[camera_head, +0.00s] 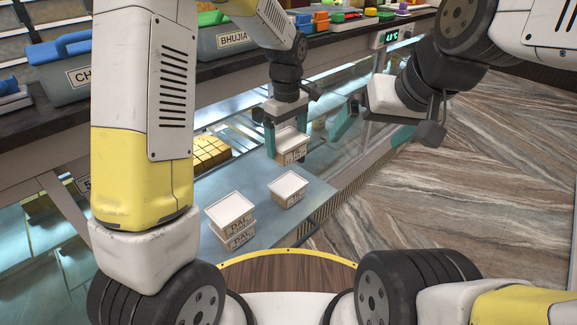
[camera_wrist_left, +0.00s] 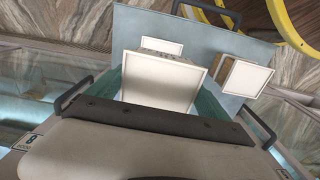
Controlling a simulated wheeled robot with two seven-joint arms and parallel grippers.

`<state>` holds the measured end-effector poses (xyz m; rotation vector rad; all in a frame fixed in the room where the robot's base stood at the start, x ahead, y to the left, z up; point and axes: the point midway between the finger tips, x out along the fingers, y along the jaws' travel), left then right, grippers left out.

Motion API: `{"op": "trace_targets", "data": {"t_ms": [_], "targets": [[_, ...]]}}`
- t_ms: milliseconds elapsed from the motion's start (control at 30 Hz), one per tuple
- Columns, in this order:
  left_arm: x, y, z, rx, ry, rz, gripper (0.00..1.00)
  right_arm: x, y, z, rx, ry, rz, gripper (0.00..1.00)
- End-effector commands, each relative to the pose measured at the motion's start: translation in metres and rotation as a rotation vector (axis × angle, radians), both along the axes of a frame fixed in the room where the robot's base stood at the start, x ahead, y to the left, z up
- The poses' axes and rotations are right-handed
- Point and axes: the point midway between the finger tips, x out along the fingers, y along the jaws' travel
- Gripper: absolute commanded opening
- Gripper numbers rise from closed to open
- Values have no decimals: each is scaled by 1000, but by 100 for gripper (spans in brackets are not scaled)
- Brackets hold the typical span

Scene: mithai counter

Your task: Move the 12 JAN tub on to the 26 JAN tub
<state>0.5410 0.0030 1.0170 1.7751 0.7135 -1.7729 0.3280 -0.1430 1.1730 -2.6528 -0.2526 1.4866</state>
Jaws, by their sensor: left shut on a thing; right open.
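My left gripper (camera_head: 287,143) is shut on a white-lidded tub (camera_head: 291,146), with one teal finger on each side. The held tub also shows in the left wrist view (camera_wrist_left: 161,82). Its label is too small to read. A single tub (camera_head: 288,187) stands on the grey tray in front of it. To its left, two tubs are stacked, the upper one (camera_head: 230,208) on the lower one (camera_head: 239,240), both marked DAL. I cannot read dates on any tub. My right gripper (camera_head: 370,126) is open and empty, to the right of the held tub.
The grey tray (camera_head: 262,222) has bare room around the single tub. A glass counter with yellow sweets (camera_head: 210,152) lies to the left. Labelled bins, one marked BHUJIA (camera_head: 228,40), line the shelf behind. A dark handle (camera_head: 302,232) is on the tray's right edge.

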Motion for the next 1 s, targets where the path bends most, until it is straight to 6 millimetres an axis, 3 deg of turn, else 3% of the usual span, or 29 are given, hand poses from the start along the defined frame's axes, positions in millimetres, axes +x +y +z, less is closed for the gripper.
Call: {"op": "trace_targets", "data": {"t_ms": [300, 533, 700, 1000], "targets": [[-2, -3, -49, 0, 4, 23, 44, 0, 0, 0, 0, 0, 0, 100], [-1, -3, -67, 0, 3, 23, 44, 0, 0, 0, 0, 0, 0, 100], [-1, -3, -92, 1, 3, 21, 44, 0, 0, 0, 0, 0, 0, 100], [-1, -4, -96, -1, 0, 21, 44, 0, 0, 0, 0, 0, 0, 100]]}}
